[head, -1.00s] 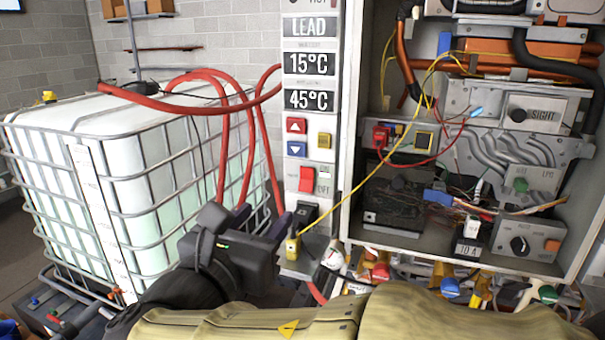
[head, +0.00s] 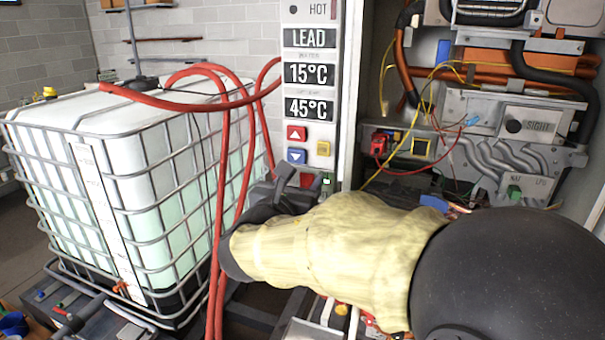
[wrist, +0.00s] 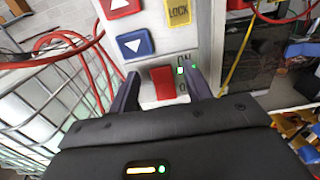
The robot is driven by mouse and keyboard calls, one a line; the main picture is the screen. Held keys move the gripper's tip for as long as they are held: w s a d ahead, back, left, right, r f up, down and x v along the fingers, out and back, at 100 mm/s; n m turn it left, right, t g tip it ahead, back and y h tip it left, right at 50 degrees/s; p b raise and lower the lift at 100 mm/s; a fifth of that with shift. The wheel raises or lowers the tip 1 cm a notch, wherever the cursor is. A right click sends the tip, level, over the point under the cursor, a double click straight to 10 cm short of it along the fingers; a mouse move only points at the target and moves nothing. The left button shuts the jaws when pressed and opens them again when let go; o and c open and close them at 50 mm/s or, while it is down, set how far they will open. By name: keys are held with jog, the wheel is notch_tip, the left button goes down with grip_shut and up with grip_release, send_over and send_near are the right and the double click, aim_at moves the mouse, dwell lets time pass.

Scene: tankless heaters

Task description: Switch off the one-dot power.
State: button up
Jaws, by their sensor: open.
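The heater's control panel (head: 311,120) bears a single dark dot (head: 293,9) beside the word HOT at its top. The red rocker switch (head: 307,180) is low on this panel, partly hidden by my gripper in the head view. In the wrist view the red switch (wrist: 162,82) lies between my gripper's fingertips (wrist: 163,74), with small markings and a green light at its right. My gripper (head: 284,178) is open in front of the panel, one finger on each side of the switch. I cannot tell whether it touches the switch.
A caged white tank (head: 120,190) stands at the left, with red hoses (head: 225,150) hanging between it and the panel. Above the switch are a red up button (head: 297,133), a blue down button (head: 297,156) and a yellow LOCK button (head: 323,148). An open cabinet (head: 353,100) full of wiring is at the right.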

jog(key=shift+w+d, duration=0.25)
jog(key=shift+w, duration=0.25)
jog(key=shift+c, duration=0.4)
jog(key=c, duration=0.9)
